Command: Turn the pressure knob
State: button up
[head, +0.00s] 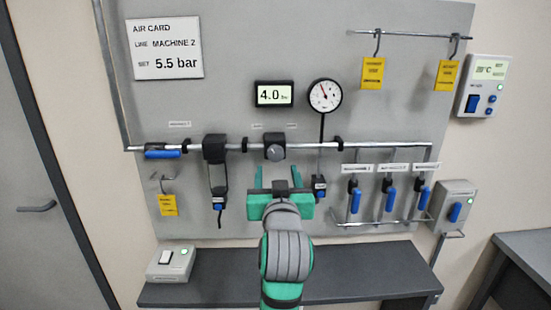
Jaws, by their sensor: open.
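The pressure knob (275,152) is a round grey knob on a dark regulator block in the pipe at the middle of the panel. A digital display (274,94) above it reads 4.0. A round dial gauge (325,95) stands to its right. A white card (163,48) at the upper left reads AIR CARD, LINE MACHINE 2, SET 5.5 bar. My gripper (278,174) is open and empty, its two fingers pointing toward the panel just below the knob in the picture. Whether either finger touches anything there cannot be told.
A grey pipe (390,146) runs across the panel. Several blue-handled valves (390,199) hang at the right; another blue handle (162,154) is at the left. Yellow tags (372,73) hang above. A dark shelf (220,290) lies below, with a switch box (170,264) on its left.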

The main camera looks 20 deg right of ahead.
aim_at(276, 156)
jog(key=x, duration=1)
jog(key=shift+f, duration=0.1)
jog(key=c, duration=1.1)
